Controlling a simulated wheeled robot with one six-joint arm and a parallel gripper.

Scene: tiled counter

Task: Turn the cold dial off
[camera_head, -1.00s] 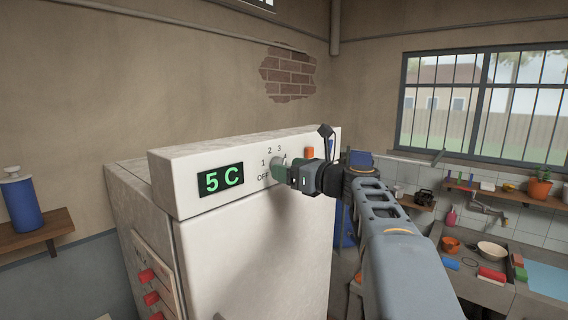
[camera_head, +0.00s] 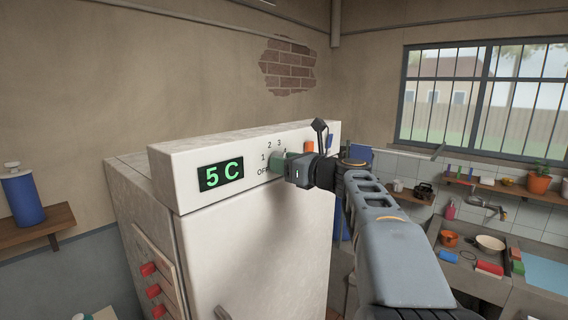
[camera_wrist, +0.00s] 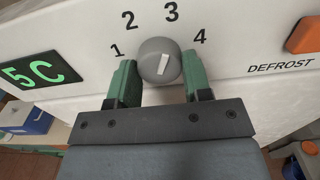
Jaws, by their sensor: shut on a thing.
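The cold dial is a round grey knob (camera_wrist: 160,48) with a white mark, on the front panel of a white fridge (camera_head: 262,230). Numbers 1 to 4 arc around it; OFF shows at its lower left in the head view but is hidden in the wrist view. A green display (camera_head: 220,175) reads 5 C.
An orange defrost button (camera_wrist: 303,36) sits right of the dial. Red knobs (camera_head: 153,290) are on the fridge's left side. A shelf with a blue bottle (camera_head: 22,198) is at the left. A cluttered sink counter (camera_head: 480,282) stands at the right.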

